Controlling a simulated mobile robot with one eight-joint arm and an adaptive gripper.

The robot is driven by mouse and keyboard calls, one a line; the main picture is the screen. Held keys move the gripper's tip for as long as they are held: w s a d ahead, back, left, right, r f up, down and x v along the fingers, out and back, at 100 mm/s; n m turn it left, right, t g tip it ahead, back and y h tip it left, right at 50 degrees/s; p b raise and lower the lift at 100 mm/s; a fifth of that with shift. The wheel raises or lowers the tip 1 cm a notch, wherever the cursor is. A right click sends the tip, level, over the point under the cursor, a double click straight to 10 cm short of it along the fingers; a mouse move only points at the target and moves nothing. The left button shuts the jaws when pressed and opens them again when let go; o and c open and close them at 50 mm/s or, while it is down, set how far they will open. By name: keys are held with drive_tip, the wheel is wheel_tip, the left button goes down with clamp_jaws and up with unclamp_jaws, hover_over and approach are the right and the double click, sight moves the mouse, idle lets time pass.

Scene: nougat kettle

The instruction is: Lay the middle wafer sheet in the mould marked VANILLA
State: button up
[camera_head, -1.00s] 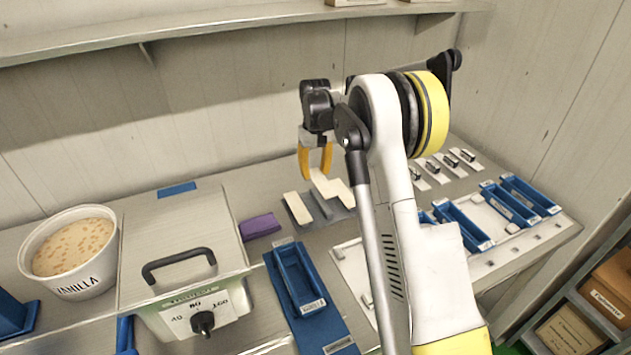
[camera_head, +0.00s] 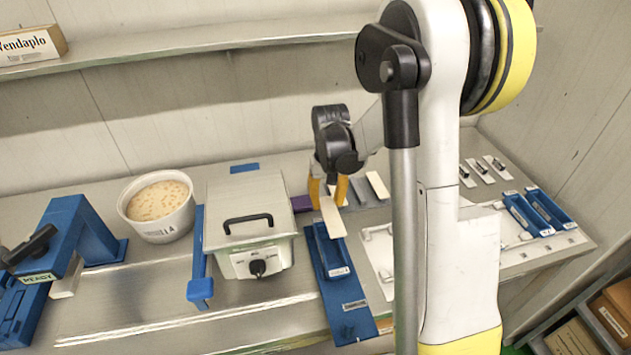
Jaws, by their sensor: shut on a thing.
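My gripper (camera_head: 328,192) is shut on a pale wafer sheet (camera_head: 332,216), which hangs tilted below the fingers. The sheet's lower end is over or in front of a blue mould (camera_head: 331,252) on a blue mat; I cannot tell whether they touch. The mould's label is too small to read. Another wafer sheet (camera_head: 377,185) lies on the grey rack behind my gripper; part of the rack is hidden. More blue moulds (camera_head: 526,216) stand at the right, their labels unreadable.
A white tub (camera_head: 158,228) of nutty mix and a lidded kettle (camera_head: 248,220) with a black handle stand left of the mould. A blue press-like stand (camera_head: 75,235) is further left. A shelf (camera_head: 200,40) runs above. My arm hides the bench's right middle.

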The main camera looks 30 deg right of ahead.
drive_tip(key=shift+s+a, duration=0.35)
drive_tip(key=shift+s, duration=0.05)
drive_tip(key=shift+d+f+b, duration=0.1)
drive_tip(key=shift+f+b, duration=0.35)
drive_tip(key=shift+f, duration=0.2)
wheel_tip(320, 180, down, 8)
drive_tip(key=b, duration=0.5)
drive_tip(key=shift+r+b, duration=0.25)
drive_tip(key=shift+b, duration=0.15)
drive_tip(key=shift+r, duration=0.15)
drive_tip(key=shift+f+b, duration=0.75)
drive_tip(key=shift+b, duration=0.55)
idle(1.1)
drive_tip(key=o, duration=1.2)
